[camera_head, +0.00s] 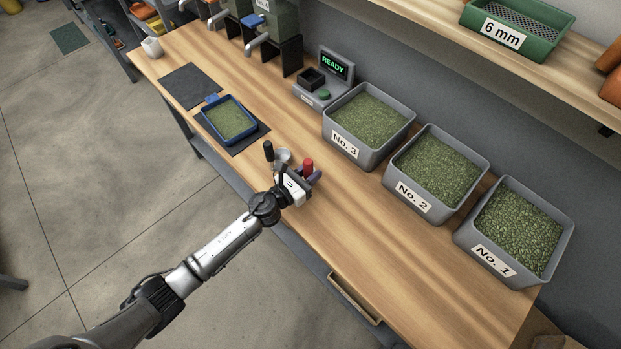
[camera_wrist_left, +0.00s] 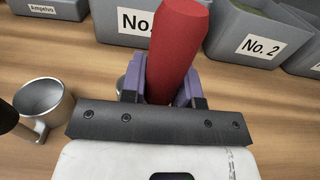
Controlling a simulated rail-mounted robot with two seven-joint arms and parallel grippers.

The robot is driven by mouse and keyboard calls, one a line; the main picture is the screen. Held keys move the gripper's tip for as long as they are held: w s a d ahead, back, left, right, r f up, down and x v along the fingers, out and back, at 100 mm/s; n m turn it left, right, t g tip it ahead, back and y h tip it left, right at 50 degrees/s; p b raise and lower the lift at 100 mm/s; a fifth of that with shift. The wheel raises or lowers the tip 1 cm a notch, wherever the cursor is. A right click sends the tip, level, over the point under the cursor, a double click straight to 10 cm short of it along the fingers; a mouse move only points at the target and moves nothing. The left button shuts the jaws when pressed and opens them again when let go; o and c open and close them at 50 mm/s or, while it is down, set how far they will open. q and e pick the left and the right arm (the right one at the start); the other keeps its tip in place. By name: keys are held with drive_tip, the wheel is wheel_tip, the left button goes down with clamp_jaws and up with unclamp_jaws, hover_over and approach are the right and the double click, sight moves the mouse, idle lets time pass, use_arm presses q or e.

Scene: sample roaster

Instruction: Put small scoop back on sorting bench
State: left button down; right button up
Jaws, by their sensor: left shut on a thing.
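The small scoop shows as an upright red handle (camera_head: 308,165) above the sorting bench (camera_head: 350,240). My left gripper (camera_head: 311,178) is shut on it. In the left wrist view the red handle (camera_wrist_left: 180,40) stands between the purple fingers of my left gripper (camera_wrist_left: 161,88). The scoop's bowl is mostly hidden behind the gripper, so I cannot tell whether it touches the bench. A second scoop with a metal cup (camera_wrist_left: 42,98) and a black handle (camera_head: 268,151) stands just left of the gripper. My right gripper is not in view.
Grey bins No. 3 (camera_head: 345,147), No. 2 (camera_head: 413,197) and No. 1 (camera_head: 494,259) hold green beans along the wall. A blue tray (camera_head: 207,126) of beans sits left on a dark mat. A scale (camera_head: 320,93) reads READY. The front bench strip right of the gripper is clear.

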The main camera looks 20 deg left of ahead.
use_arm(q)
drive_tip(key=shift+f+b, duration=0.45)
drive_tip(key=shift+f, duration=1.05)
drive_tip(key=shift+f+b, duration=0.25)
drive_tip(key=shift+b, duration=0.05)
drive_tip(key=c, duration=0.8)
unclamp_jaws()
drive_tip(key=shift+c, duration=0.2)
drive_tip(key=shift+s+r+p, duration=0.15)
drive_tip(key=shift+r+p, duration=0.15)
drive_tip(key=shift+p, duration=0.1)
drive_tip(key=v, duration=1.1)
drive_tip(key=shift+s+a+b, duration=0.25)
drive_tip(key=shift+s+b, duration=0.05)
drive_tip(key=shift+s, duration=0.05)
